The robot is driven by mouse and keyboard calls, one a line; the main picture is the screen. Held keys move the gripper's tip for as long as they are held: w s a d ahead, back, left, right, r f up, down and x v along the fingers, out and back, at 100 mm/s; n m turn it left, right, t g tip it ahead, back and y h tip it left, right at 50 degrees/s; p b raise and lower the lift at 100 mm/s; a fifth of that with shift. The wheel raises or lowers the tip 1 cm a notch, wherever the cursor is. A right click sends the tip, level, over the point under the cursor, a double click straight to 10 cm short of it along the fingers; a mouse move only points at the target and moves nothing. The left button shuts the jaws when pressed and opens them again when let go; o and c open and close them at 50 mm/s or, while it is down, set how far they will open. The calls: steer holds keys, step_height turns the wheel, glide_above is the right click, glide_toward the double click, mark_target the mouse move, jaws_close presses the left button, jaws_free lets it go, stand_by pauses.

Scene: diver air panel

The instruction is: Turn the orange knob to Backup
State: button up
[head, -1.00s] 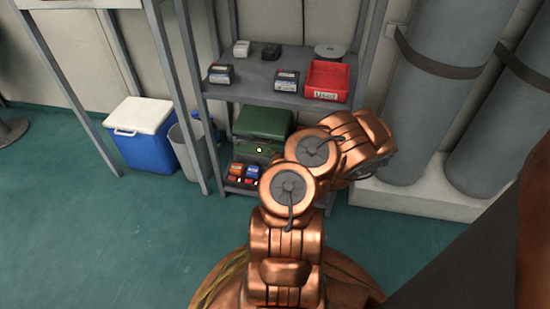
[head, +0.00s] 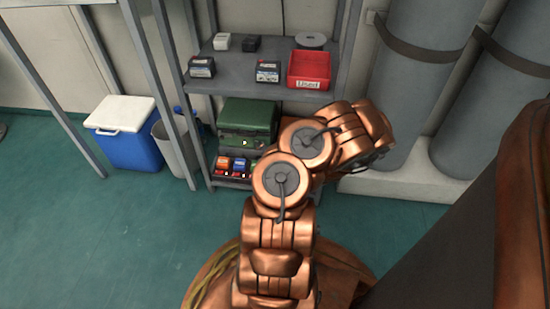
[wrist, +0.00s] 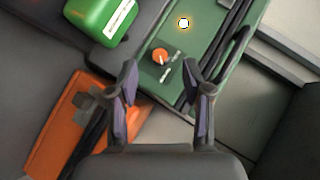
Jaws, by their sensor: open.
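The orange knob (wrist: 160,56) sits on a dark plate on the green panel case (wrist: 205,50) in the wrist view. It has a light pointer mark, and small labels lie beside it, too small to read. My gripper (wrist: 165,85) is open and empty, its two fingertips apart just below the knob in the picture. I cannot tell how far it is from the panel. In the head view the green case (head: 247,118) stands on the lower shelf. My arm hides its right part, and my gripper is not visible there.
The shelf unit (head: 235,72) holds a red bin (head: 309,70) and small boxes above the case. Orange and blue items (head: 232,164) lie below it. A blue-and-white cooler (head: 125,133) and a grey bin (head: 175,147) stand left. Grey cylinders (head: 420,80) stand right. Floor at left is clear.

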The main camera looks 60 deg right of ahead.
steer(key=v, duration=0.9)
steer(key=shift+s, duration=0.2)
steer(key=shift+a+r, duration=0.1)
steer(key=shift+r, duration=0.05)
steer(key=shift+r, duration=0.1)
stand_by(0.6)
steer(key=w+a+r+n+g+y+p, duration=0.2)
steer(key=w+a+r+n+p, duration=0.15)
steer(key=a+r+p, duration=0.45)
steer(key=w+a+r+n+g+y+p, duration=0.2)
steer(key=a+r+n+g+y+p, duration=0.25)
steer(key=r, duration=0.55)
steer(key=w+a+r+n+g+y+p, duration=0.1)
steer(key=w+a+r+n+p, duration=0.25)
steer(key=a+r+p, duration=0.5)
steer(key=s+a+r+n+g+p, duration=0.2)
steer(key=s+a+r+p, duration=0.4)
steer(key=r, duration=1)
steer(key=s+a+r+n+g+p, duration=0.2)
steer(key=s+a+r+p, duration=0.4)
steer(key=a+r+p, duration=0.3)
steer(key=s+a+r+n+g+h+p, duration=0.1)
steer(key=s+a+r+p, duration=0.4)
steer(key=r+p, duration=0.8)
steer(key=shift+s+a+r+n+g, duration=0.45)
steer(key=shift+a+r+n, duration=0.85)
steer(key=shift+r, duration=4.6)
